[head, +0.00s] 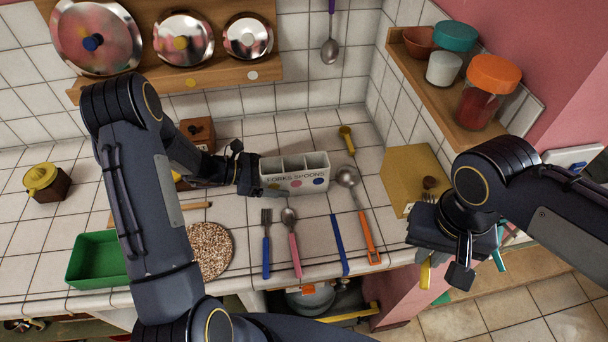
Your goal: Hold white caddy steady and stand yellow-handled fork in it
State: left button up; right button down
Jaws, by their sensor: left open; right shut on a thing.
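The white caddy (310,183), labelled "FORKS & SPOONS" with colored dots, stands upright on the tiled counter, its compartments open at the top. My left gripper (262,178) is open at the caddy's left end; whether its fingers touch the wall is hard to see. My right gripper (432,240) is at the counter's front right, shut on the yellow-handled fork. The fork's yellow handle (425,273) hangs below the gripper, and its tines show above it near the wooden board. The gripper hides the fork's middle.
A blue-handled fork (266,245), pink-handled spoon (292,243), blue utensil (339,245) and orange-handled ladle (361,217) lie in front of the caddy. A wooden board (405,172) lies to the right, with a shelf (425,88) of jars above. A green bin (95,258) stands left.

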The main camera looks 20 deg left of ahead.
pick_arm(q)
jog(key=shift+c, duration=0.3)
jog(key=c, duration=1.2)
